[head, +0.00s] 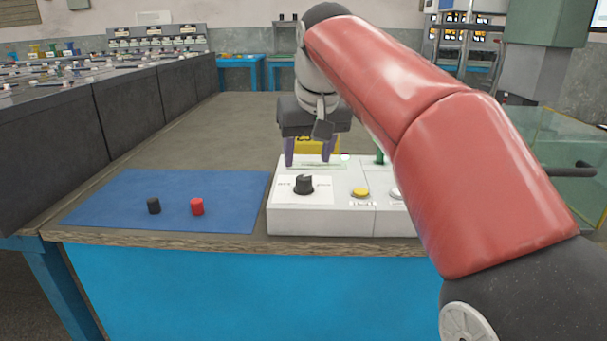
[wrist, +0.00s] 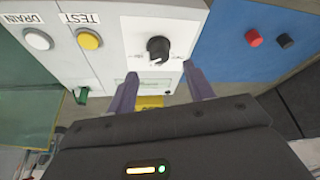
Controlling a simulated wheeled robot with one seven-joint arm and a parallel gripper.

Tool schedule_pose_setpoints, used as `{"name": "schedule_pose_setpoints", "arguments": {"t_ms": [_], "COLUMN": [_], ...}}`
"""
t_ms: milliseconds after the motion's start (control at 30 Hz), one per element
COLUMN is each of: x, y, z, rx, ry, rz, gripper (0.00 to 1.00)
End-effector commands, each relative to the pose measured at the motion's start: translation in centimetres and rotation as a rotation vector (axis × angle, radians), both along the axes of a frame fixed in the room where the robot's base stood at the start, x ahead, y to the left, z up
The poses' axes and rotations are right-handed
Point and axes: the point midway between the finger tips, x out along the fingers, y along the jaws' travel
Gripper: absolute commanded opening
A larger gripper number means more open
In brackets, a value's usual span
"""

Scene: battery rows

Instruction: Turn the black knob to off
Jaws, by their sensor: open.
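The black knob (head: 304,185) sits on a white label plate on the left part of the white control box (head: 285,222). In the wrist view the black knob (wrist: 158,48) shows a pale mark on its edge; the small label words beside it are too small to read. My gripper (head: 309,163) hangs over the back of the box, behind the knob in the head view. In the wrist view its two fingers (wrist: 160,85) are spread apart, with the knob beyond the tips and between their lines. The gripper is empty and does not appear to touch the knob.
A yellow button (head: 360,193) marked TEST and a white button (wrist: 38,39) marked DRAIN are beside the knob. A green switch (wrist: 82,95) is near the box's back. A blue mat (head: 120,195) holds a black cap (head: 154,206) and a red cap (head: 197,206).

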Motion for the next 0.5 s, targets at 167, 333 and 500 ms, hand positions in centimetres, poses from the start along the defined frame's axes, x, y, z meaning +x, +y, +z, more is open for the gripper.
{"name": "schedule_pose_setpoints", "arguments": {"t_ms": [167,333,500], "x": [1.1,1.9,2.3], "y": [0.3,0.6,0.6], "z": [-3.1,-5.1,-5.9], "rx": [-0.001,-0.001,0.000], "ry": [0.003,0.002,0.001], "rz": [0.000,0.000,-0.001], "gripper": [0.52,0.52,0.52]}}
